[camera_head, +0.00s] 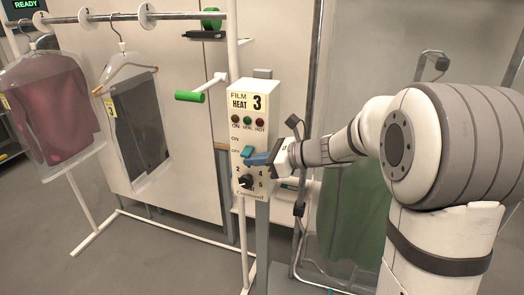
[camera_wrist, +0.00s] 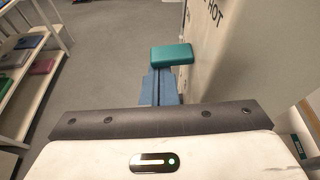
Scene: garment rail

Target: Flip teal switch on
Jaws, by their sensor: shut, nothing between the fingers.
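The teal switch (camera_head: 247,151) is on the front of the white control box (camera_head: 238,112), beside the ON and OFF labels. In the wrist view the teal switch (camera_wrist: 171,54) sticks out from the box's face (camera_wrist: 215,70). My gripper (camera_head: 250,160) has blue fingers, shut and empty, at the box front just below the switch. In the wrist view the fingers (camera_wrist: 160,85) point at the switch's underside. I cannot tell whether they touch it.
A green-handled crank (camera_head: 190,97) is left of the box. Bagged garments hang from the rail (camera_head: 110,17). A green garment (camera_head: 352,200) hangs behind my arm.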

